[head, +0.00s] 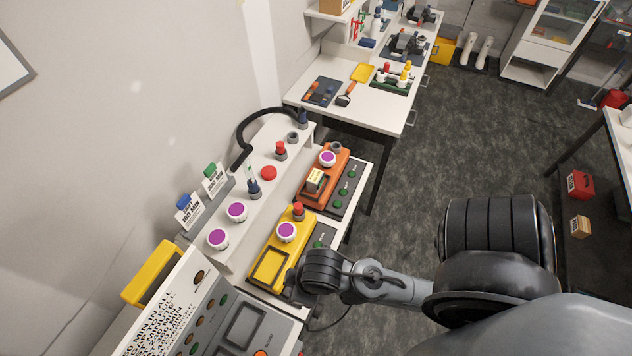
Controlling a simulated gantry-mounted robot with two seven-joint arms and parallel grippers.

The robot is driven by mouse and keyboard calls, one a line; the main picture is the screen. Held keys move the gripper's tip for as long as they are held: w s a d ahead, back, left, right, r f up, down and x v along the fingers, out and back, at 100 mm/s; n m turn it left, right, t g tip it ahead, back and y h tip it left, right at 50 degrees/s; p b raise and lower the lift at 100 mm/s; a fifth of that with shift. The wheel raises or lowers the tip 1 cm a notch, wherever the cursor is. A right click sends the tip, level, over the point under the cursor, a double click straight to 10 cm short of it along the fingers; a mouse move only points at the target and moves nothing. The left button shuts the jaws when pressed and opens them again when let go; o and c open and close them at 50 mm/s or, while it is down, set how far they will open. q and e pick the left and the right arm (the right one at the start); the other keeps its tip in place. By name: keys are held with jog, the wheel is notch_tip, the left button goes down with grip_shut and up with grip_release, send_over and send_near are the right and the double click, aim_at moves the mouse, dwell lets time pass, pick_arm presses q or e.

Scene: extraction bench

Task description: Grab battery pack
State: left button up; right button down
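A small cream block with dark printing (315,179), which looks like the battery pack, sits in the recess of an orange device (327,170) on the white bench. A yellow device (268,262) with an empty-looking rectangular recess lies nearer, with a purple-topped white knob and a red-topped part at its far end. My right arm reaches in from the right. Its gripper (291,284) is at the right edge of the yellow device, nearer than the cream block and apart from it. Its fingers are mostly hidden by the dark wrist. My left gripper is out of view.
A raised white shelf (268,192) behind the devices holds purple-topped and red-topped parts, dark bottles and a black curved hose. A control panel (235,315) stands at the near left. A second bench (372,108) with tools is beyond.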

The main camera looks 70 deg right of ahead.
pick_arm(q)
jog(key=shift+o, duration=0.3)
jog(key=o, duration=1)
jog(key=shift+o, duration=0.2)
